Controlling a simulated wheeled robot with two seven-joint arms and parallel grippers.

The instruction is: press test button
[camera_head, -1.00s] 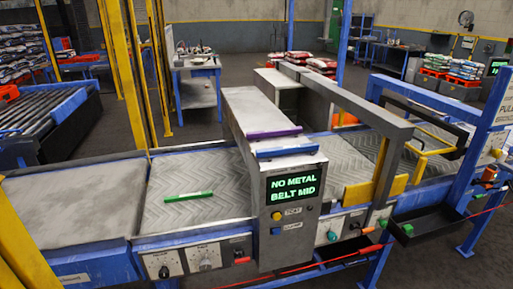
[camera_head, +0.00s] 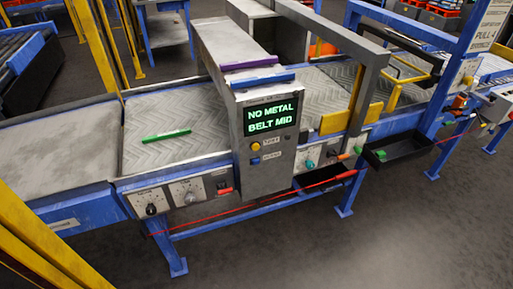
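The metal detector housing (camera_head: 222,48) stands over the conveyor in the middle of the head view. Its screen (camera_head: 271,116) reads "NO METAL" and "BELT MID" in green letters. Below the screen, the yellow test button (camera_head: 255,147) sits beside a label that seems to read "TEST". A blue button (camera_head: 254,161) sits just under it, its label too small to read surely. A green stick (camera_head: 166,136) lies on the belt (camera_head: 190,108) left of the housing. Neither of my grippers shows in this view.
Panels with knobs (camera_head: 186,192) line the conveyor's front. A red cord (camera_head: 290,202) runs low along it. A black tray (camera_head: 400,151) juts out at right, near a blue post (camera_head: 455,75). A yellow post (camera_head: 40,240) stands at lower left. The floor in front is clear.

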